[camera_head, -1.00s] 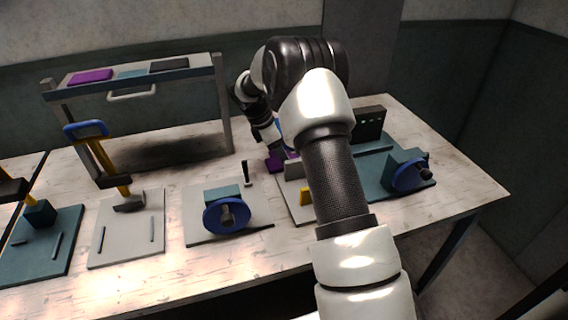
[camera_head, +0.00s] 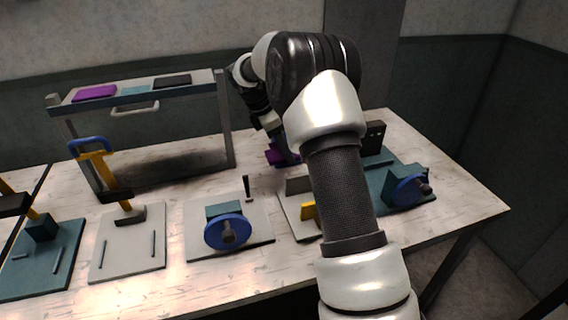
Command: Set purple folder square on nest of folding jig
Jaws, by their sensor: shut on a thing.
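A purple folder (camera_head: 276,157) shows at the end of my arm, over the back of the table. My gripper (camera_head: 281,146) is shut on it; the fingers are small, dark and partly hidden behind my arm. A grey base plate with an upright grey block and a yellow part (camera_head: 308,211) lies in front of the folder, its right side covered by my arm. It may be the folding jig, but I cannot tell for sure. The folder appears behind this plate, apart from it. Another purple flat piece (camera_head: 95,93) lies on the raised shelf.
The shelf (camera_head: 190,83) stands at back left, with teal and dark pieces on it. Grey and teal fixtures with blue wheels (camera_head: 228,232) and yellow-handled clamps (camera_head: 104,172) line the table. A teal fixture with a dark upright block (camera_head: 376,136) is right of my arm.

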